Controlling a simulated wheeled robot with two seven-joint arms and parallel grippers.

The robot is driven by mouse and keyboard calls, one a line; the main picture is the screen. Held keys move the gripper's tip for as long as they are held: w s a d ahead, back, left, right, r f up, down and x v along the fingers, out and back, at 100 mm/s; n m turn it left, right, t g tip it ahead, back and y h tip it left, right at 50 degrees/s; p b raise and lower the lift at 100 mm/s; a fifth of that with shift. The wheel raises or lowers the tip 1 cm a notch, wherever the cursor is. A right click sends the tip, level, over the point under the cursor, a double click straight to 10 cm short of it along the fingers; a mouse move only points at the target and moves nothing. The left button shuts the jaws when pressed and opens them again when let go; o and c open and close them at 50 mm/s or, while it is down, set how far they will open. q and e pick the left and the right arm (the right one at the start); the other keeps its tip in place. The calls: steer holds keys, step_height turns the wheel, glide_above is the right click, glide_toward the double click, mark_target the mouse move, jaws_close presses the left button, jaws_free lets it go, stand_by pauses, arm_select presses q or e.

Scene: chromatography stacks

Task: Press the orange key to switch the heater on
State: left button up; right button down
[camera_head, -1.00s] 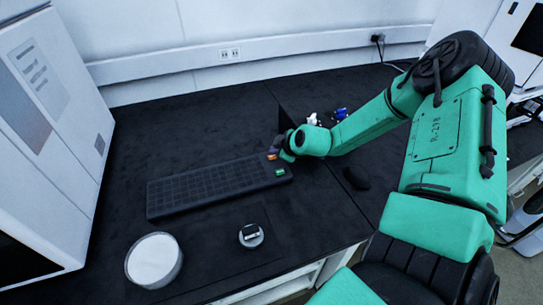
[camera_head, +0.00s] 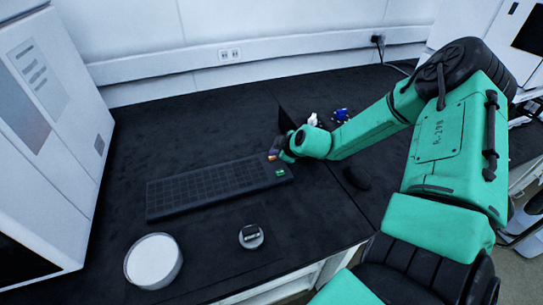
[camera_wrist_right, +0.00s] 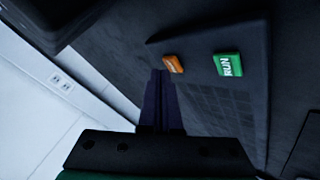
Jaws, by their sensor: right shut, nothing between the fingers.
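The orange key (camera_head: 272,158) is at the right end of the dark keyboard (camera_head: 205,190), behind the green key (camera_head: 280,172). I cannot tell whether the tips touch the orange key. My left gripper is not in view.
A round white-topped container (camera_head: 154,261) and a small round metal object (camera_head: 251,237) stand in front of the keyboard. A black mouse-like object (camera_head: 357,177) lies to the right. A white machine (camera_head: 50,130) stands at the left.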

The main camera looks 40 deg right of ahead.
steer(key=shift+r, duration=0.15)
step_height(320, 180, up, 6)
steer(key=p, duration=0.5)
steer(key=shift+p, duration=0.3)
